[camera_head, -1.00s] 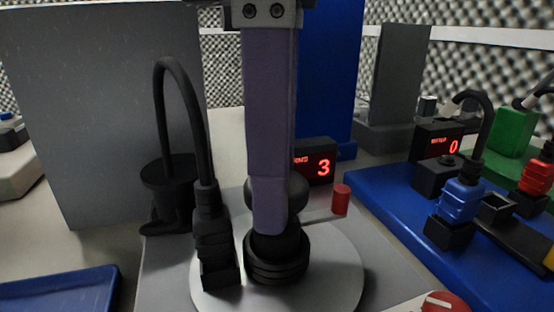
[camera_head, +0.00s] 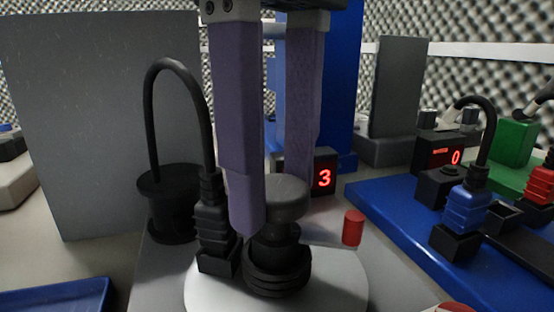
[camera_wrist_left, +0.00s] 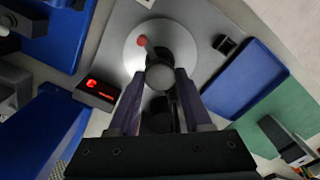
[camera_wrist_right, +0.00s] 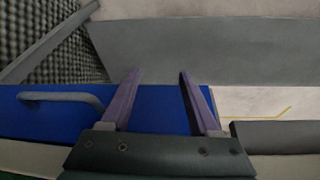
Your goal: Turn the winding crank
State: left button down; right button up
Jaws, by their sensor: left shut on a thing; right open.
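The winding crank shows as a round dark grey knob (camera_head: 278,193) on a stepped black hub, above a pale round disc (camera_head: 340,285). A short red peg (camera_head: 353,228) stands at the disc's right side. My left gripper (camera_head: 272,212) comes down from above and is shut on the knob, one finger on each side; the far fingertip is partly hidden. The left wrist view shows the knob (camera_wrist_left: 159,76) between the fingers and the red peg (camera_wrist_left: 142,41) beyond it. My right gripper (camera_wrist_right: 160,76) is open and empty, away from the crank.
A display (camera_head: 324,175) behind the crank reads 3. A black plug with a looped cable (camera_head: 212,225) stands close to its left. A blue board (camera_head: 405,215) with plugs and a display reading 0 lies to the right. A grey panel (camera_head: 95,120) rises behind left.

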pick_arm(q)
jog(key=shift+m, duration=8.3)
jog(key=shift+m, duration=0.7)
jog(key=shift+c, duration=1.7)
grip_release()
